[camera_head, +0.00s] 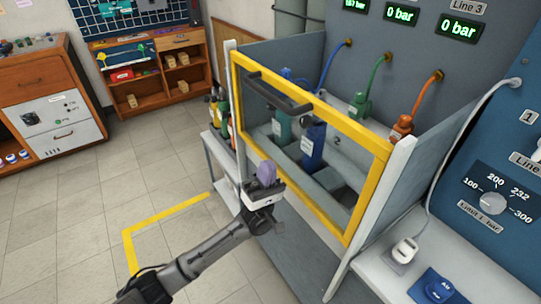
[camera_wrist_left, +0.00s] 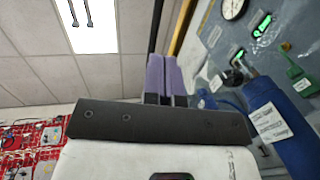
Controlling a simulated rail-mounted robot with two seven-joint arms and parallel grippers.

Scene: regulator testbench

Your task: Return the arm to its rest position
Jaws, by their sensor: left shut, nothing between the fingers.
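My left arm (camera_head: 215,243) reaches in from the lower left in the head view. Its gripper (camera_head: 266,170) has purple fingers and is in front of the yellow-framed guard (camera_head: 240,110) of the testbench, near its left lower part. In the left wrist view the two purple fingers (camera_wrist_left: 164,72) are pressed together with nothing between them. The gripper looks apart from the guard, but the exact gap is hard to tell. My right gripper is not in view.
A dark handle (camera_head: 280,92) sticks out from the guard. A white shelf (camera_head: 385,278) is at right. Open tiled floor (camera_head: 90,215) lies to the left.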

